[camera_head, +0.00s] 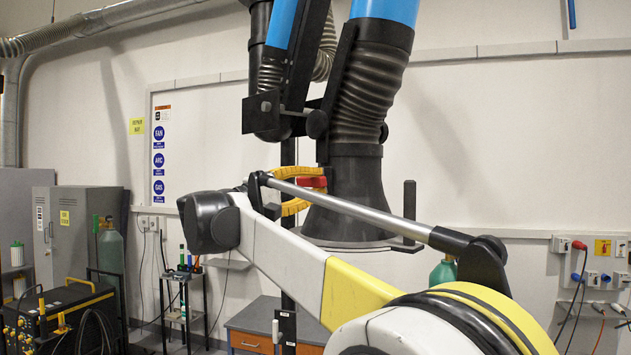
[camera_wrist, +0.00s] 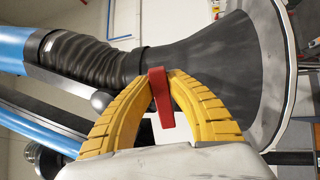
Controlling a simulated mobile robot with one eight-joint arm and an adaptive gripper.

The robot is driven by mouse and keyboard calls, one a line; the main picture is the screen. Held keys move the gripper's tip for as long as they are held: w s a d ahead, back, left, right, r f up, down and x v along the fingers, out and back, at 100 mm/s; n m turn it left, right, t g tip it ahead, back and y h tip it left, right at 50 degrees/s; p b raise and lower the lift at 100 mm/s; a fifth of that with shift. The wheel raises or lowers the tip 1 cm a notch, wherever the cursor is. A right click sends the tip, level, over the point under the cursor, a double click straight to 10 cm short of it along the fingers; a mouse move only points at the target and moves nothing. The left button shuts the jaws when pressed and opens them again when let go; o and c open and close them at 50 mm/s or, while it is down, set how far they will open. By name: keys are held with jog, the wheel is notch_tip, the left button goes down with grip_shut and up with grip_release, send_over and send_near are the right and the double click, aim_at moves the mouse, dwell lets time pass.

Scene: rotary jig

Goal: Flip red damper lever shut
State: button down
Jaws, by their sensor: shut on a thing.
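The red damper lever (camera_wrist: 160,98) sits between the yellow fingers of my gripper (camera_wrist: 166,84) in the wrist view. The gripper is shut on it, with the fingertips close on both sides. The lever's lower end hangs free between the fingers, in front of the black hood. In the head view a red part of the lever (camera_head: 312,182) shows between the yellow fingers (camera_head: 298,190), beside the neck of the black extraction hood (camera_head: 345,205). My arm hides some of the hood's left side there.
The hood hangs from a blue and black ribbed duct (camera_head: 368,95). A black bracket handle (camera_head: 409,205) stands at the hood's right rim. A desk with an orange drawer (camera_head: 255,330), a gas cylinder (camera_head: 110,255) and a welding machine (camera_head: 60,315) stand below and left.

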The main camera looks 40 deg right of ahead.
jog(key=shift+f, duration=0.1)
dwell(0.4)
jog(key=c, duration=1.4)
grip_release()
jog(key=shift+o, duration=0.5)
jog(key=shift+d, duration=0.2)
jog(key=shift+a, duration=0.1)
jog(key=v, duration=1.2)
jog(key=shift+w, duration=0.1)
